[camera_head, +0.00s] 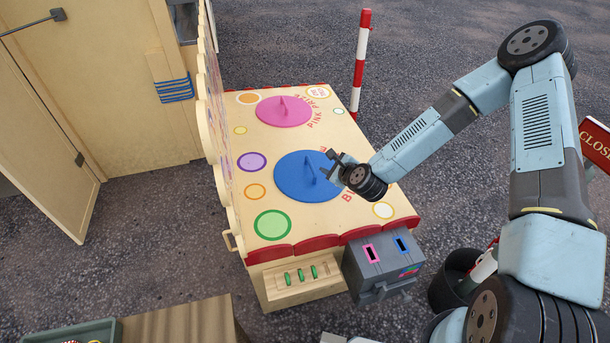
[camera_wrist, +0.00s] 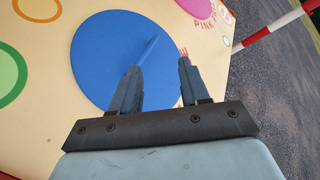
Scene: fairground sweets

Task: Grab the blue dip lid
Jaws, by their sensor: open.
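The blue dip lid (camera_head: 302,187) is a flat round disc with an upright blue fin handle, lying on the cream dotted counter. In the wrist view the blue lid (camera_wrist: 95,55) fills the upper middle, and its fin handle (camera_wrist: 148,50) shows just beyond my left finger. My gripper (camera_head: 333,166) is above the right part of the lid, near the handle. In the wrist view my gripper (camera_wrist: 158,64) is open, with nothing between the fingers. Whether a finger touches the handle cannot be told.
A pink lid (camera_head: 284,111) with a fin lies behind the blue one on the counter (camera_head: 322,222). A grey box with pink and blue slots (camera_head: 378,255) hangs at the front edge. A scalloped board (camera_head: 214,125) stands along the left, a striped post (camera_head: 361,62) at the back.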

